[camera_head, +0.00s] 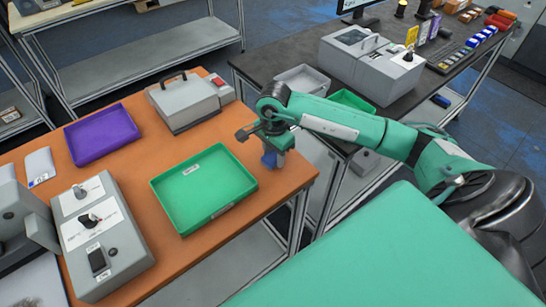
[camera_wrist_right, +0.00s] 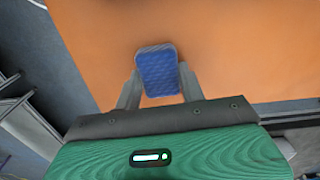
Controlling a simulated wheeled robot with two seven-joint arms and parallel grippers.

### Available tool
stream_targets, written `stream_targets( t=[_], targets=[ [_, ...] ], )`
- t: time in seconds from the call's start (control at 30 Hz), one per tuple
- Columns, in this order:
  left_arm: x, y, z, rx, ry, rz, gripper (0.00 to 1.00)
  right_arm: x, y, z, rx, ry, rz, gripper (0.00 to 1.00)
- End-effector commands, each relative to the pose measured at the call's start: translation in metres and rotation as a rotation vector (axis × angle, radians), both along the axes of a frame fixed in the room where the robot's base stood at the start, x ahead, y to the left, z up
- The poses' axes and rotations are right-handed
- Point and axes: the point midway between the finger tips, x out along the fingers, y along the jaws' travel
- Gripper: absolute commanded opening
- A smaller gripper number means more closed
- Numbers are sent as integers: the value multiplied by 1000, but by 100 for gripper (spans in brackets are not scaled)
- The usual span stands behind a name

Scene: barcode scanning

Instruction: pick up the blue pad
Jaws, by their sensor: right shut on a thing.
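The blue pad (camera_wrist_right: 159,72) is a small rounded rectangle with a textured face. It sits between the two fingers of my right gripper (camera_wrist_right: 158,85), which is shut on it. In the head view the right gripper (camera_head: 272,156) points down over the right edge of the orange table, and a bit of the blue pad (camera_head: 268,160) shows below it. I cannot tell whether the pad touches the table. My left gripper is not in view.
On the orange table (camera_head: 140,130) are a green tray (camera_head: 203,187), a purple tray (camera_head: 101,134), a grey box with a handle (camera_head: 185,100) and a grey device (camera_head: 102,235) with a scanner. A dark table (camera_head: 262,68) with bins and machines stands behind my right arm.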

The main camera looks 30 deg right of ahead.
Motion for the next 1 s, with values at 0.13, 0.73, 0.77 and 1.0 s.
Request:
stream_targets(
  t=[0.13, 0.73, 0.77, 1.0],
  targets=[
    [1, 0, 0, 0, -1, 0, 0, 0, 0, 2, 0, -1, 0, 19],
    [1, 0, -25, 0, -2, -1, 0, 1, 0, 114, -1, -8, 1, 19],
    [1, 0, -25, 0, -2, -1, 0, 2, 0, 122, -1, -9, 0, 19],
    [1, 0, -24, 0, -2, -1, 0, 1, -1, 169, -2, -4, 0, 19]
  ],
)
